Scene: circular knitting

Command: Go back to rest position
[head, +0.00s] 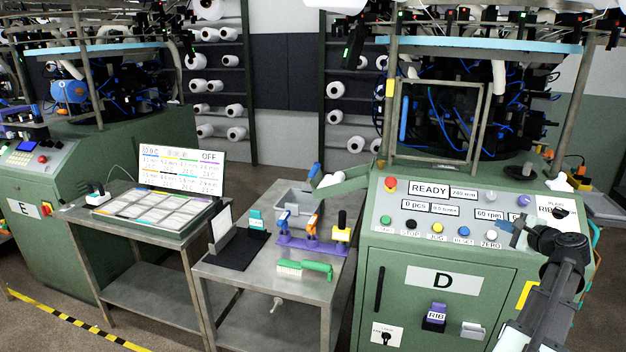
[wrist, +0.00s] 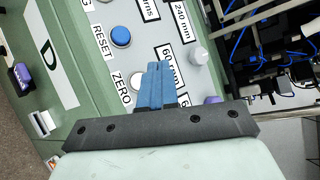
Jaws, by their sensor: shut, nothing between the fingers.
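My gripper (head: 513,228) is at the right of the head view, in front of the sloped control panel (head: 380,240) of machine D. Its blue fingers (wrist: 155,85) are shut together with nothing between them in the wrist view. In that view they overlap the panel near the "60 rpm" label and the ZERO button (wrist: 138,80). I cannot tell whether the fingertips touch the panel. My arm comes up from the lower right corner of the head view.
A steel table (head: 235,283) left of machine D holds a grey bin (head: 293,203), a purple tool rack (head: 310,245) and a green-handled brush (head: 303,267). Another table carries a chart tray (head: 150,213). A tube-framed gate (head: 438,120) stands above the panel. Floor shows at lower left.

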